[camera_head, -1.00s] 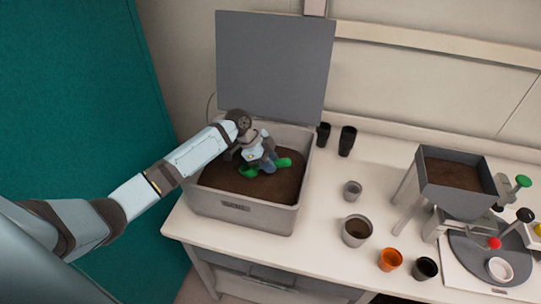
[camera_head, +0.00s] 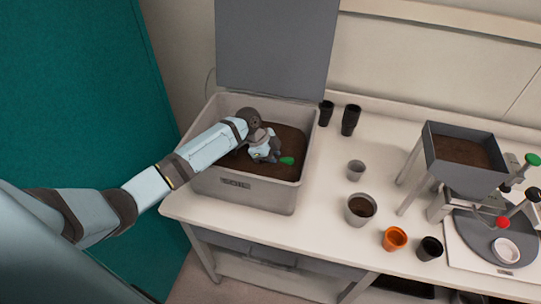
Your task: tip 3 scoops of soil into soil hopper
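The grey soil bin (camera_head: 240,192) stands open on the bench with its lid raised, and dark soil fills its lower part. My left gripper (camera_head: 270,157) is down inside the bin at the soil. A green scoop (camera_head: 287,161) shows just beyond its fingers; most of the scoop is hidden by the gripper or soil. The gripper seems closed around it, though the fingers are small in view. The soil hopper (camera_head: 465,175), a grey open box on legs at the right, holds dark soil. My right gripper is not in view.
Between bin and hopper stand a small grey cup (camera_head: 356,170), a grey pot with soil (camera_head: 360,209), an orange pot (camera_head: 394,239) and a black pot (camera_head: 430,248). Black cups (camera_head: 350,120) stand behind. A turntable (camera_head: 490,238) with a white cup sits below the hopper.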

